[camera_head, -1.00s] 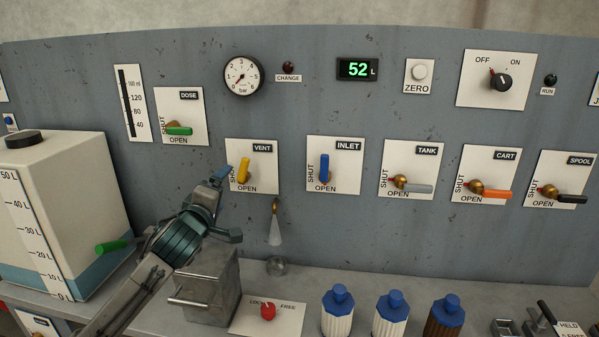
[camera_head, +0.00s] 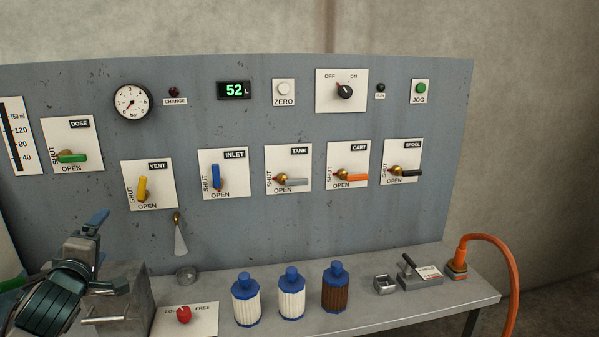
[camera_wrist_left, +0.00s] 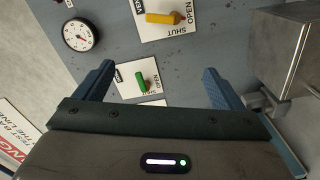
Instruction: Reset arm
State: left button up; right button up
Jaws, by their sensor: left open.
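My left gripper (camera_head: 100,252) is at the lower left of the head view, in front of the panel and over the metal box. It is open and nothing shows between its fingers. In the left wrist view its two blue fingers (camera_wrist_left: 158,72) stand wide apart. The green DOSE lever (camera_wrist_left: 141,83) shows beyond the gap, and the yellow VENT lever (camera_wrist_left: 165,18) is above. In the head view the yellow VENT lever (camera_head: 142,188) stands upright, to the right of the gripper and apart from it. My right gripper is not in view.
The blue INLET lever (camera_head: 215,177) is upright; the TANK (camera_head: 292,181), CART (camera_head: 352,177) and SPOOL (camera_head: 406,172) levers lie sideways. A metal box (camera_head: 125,305) sits below the gripper. Blue-capped bottles (camera_head: 291,295) stand on the bench. An orange hose (camera_head: 505,265) hangs at right.

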pick_arm(q)
jog(key=s+d+f+m+g, duration=0.3)
jog(key=s+f, duration=0.2)
jog(key=f, duration=0.3)
jog(key=s+d+f+m+g+h, duration=0.1)
jog(key=s+d+f+m+g, duration=0.15)
jog(key=s+f, duration=0.45)
jog(key=s+d+f+m+g, duration=0.2)
jog(key=s+d+f+m, duration=0.15)
jog(key=f, duration=0.65)
jog(key=s+d+f+m+g+h, duration=0.1)
jog(key=s+d+f+m+g, duration=0.3)
jog(key=s, duration=0.5)
jog(key=s+d+f+m+g+h, duration=0.1)
jog(key=s+d+f+m+g, duration=0.15)
jog(key=s+f+m, duration=0.55)
notch_tip(320, 180, down, 30)
jog(key=s+a+n+g, duration=0.1)
jog(key=s+a+n, duration=0.1)
jog(key=s+n, duration=0.1)
jog(key=s+f+g, duration=0.1)
jog(key=s+f, duration=1.5)
jog(key=f, duration=0.1)
jog(key=shift+s+a+f, duration=0.3)
jog(key=shift+s+a, duration=0.1)
jog(key=shift+a, duration=0.05)
